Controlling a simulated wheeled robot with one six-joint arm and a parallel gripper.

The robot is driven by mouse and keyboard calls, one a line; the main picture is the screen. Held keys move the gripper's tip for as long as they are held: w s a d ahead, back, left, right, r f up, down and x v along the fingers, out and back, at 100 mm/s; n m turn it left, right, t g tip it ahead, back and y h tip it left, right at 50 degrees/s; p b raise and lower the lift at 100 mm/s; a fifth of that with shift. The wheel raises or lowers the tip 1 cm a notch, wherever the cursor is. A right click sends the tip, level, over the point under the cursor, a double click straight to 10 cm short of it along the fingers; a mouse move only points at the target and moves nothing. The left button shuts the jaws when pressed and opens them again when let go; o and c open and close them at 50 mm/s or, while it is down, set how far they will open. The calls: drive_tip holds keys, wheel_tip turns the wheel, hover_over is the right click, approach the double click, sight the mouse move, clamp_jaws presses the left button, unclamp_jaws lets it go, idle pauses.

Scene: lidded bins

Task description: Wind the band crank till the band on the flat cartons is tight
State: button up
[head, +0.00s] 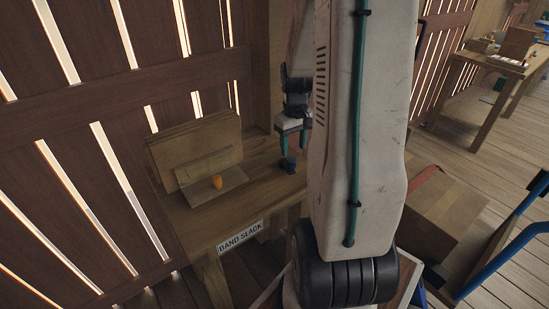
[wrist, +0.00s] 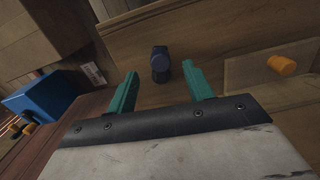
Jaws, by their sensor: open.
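My gripper (head: 294,146) is open and points down above the wooden bench (head: 205,221). A small dark blue knob (head: 288,166) stands on the bench just below the fingertips. In the wrist view, the knob (wrist: 160,64) shows between and slightly beyond the two teal fingertips of my gripper (wrist: 160,70), with gaps on both sides. An orange knob (head: 217,182) sits by a low board to the left; it also shows in the wrist view (wrist: 282,64). I cannot tell which knob is the band crank. The flat cartons and band are not clearly visible. A sign (head: 240,236) reads "BAND SLACK".
An upright brown panel (head: 215,132) stands at the bench's back. A slatted wall (head: 90,130) rises beside it. A cardboard box (head: 445,212) and blue rails (head: 510,235) are at right. My arm hides the bench's right part. A blue box (wrist: 42,104) shows at wrist-view left.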

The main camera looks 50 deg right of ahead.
sight(291, 159)
drive_tip(key=shift+w+a+r+n, duration=0.15)
drive_tip(key=shift+w+n, duration=0.15)
drive_tip(key=shift+w, duration=0.15)
drive_tip(key=f, duration=0.7)
drive_tip(key=shift+s+d+f, duration=0.1)
drive_tip(key=shift+d+f, duration=0.15)
drive_tip(key=shift+f, duration=0.15)
